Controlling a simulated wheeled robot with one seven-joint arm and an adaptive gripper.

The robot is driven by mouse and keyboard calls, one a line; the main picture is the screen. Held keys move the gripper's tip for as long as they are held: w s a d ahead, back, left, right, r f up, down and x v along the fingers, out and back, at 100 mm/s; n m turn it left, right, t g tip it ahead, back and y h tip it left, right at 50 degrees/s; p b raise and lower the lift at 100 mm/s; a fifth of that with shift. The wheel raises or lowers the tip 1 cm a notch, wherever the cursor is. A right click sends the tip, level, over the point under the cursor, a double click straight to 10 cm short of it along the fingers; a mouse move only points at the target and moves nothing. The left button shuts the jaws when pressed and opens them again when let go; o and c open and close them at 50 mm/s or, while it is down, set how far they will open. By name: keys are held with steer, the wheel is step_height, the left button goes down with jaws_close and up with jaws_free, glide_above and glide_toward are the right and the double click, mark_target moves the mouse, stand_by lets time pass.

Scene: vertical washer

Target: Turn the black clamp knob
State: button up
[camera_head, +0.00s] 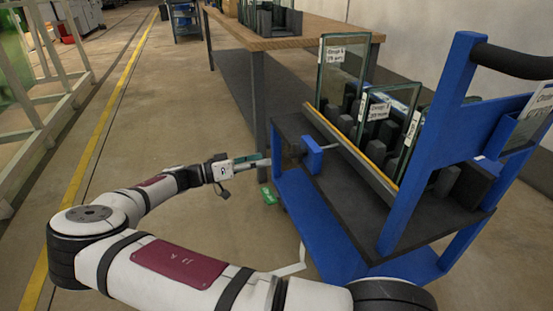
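The black clamp knob (290,150) is a small dark shape at the left end of the blue clamp block (312,155), on the near left edge of the cart. A thin rod runs from the block toward the glass panes. My gripper (266,161) comes in from the left, with its fingertips just left of the knob, pointing at it. Whether they touch the knob is too small to tell. The finger gap is not clear, and nothing is visibly held.
The blue cart (404,200) carries labelled glass panes (335,70) on a dark deck (440,215). A wooden table (285,38) stands behind. A small green object (268,195) shows below my gripper.

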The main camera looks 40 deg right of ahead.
steer(key=shift+v, duration=1.35)
steer(key=s+r+g+y, duration=0.2)
steer(key=s+r+y, duration=0.1)
steer(key=s+y, duration=0.6)
steer(key=s+a+r+n+t+y, duration=0.2)
steer(key=s+a+r+n+y, duration=0.25)
steer(key=s+r, duration=0.5)
steer(key=s+a+r+n+t+y, duration=0.2)
steer(key=s+a+r+n+y, duration=0.3)
steer(key=s, duration=0.7)
steer(key=s+a+n+t+h, duration=0.1)
steer(key=s+a+n+t, duration=0.3)
steer(key=s, duration=0.7)
step_height(320, 180, up, 40)
steer(key=n+t+p, duration=0.1)
steer(key=t+p, duration=0.2)
steer(key=p, duration=3.4)
steer(key=shift+w+d+p, duration=0.2)
steer(key=shift+p, duration=0.15)
